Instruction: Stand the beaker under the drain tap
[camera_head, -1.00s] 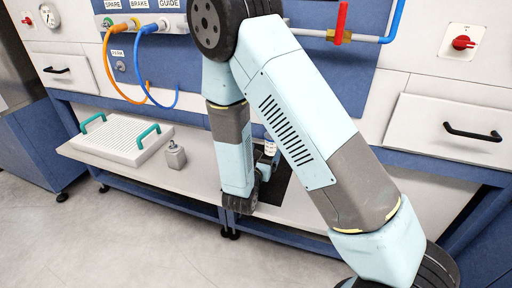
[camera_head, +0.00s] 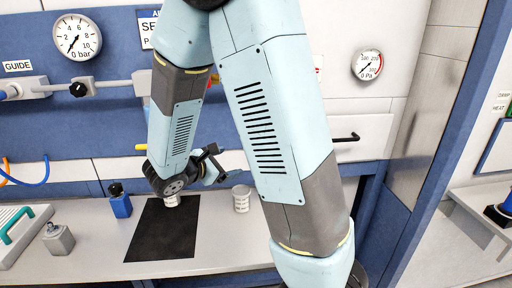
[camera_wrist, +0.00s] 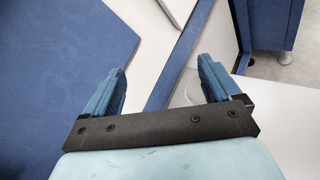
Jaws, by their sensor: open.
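A clear beaker with pale markings (camera_head: 241,199) stands upright on the bench, right of the dark mat. My gripper (camera_head: 214,166) is above and left of it, apart from it. In the wrist view my gripper (camera_wrist: 160,85) has its two blue fingers wide apart. A faint clear rounded shape (camera_wrist: 186,92) shows by the right finger; I cannot tell if it is the beaker. A small pale cup-like thing (camera_head: 172,201) is on the mat, partly hidden by my wrist. A yellow lever (camera_head: 141,147) shows left of my arm; I cannot tell if it belongs to the drain tap.
The dark mat (camera_head: 160,240) lies on the pale bench (camera_head: 222,250). A blue bottle with a black top (camera_head: 120,203), a grey square bottle (camera_head: 57,238) and a white tray with teal handles (camera_head: 18,228) stand left. The bench right of the beaker is partly hidden by my arm.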

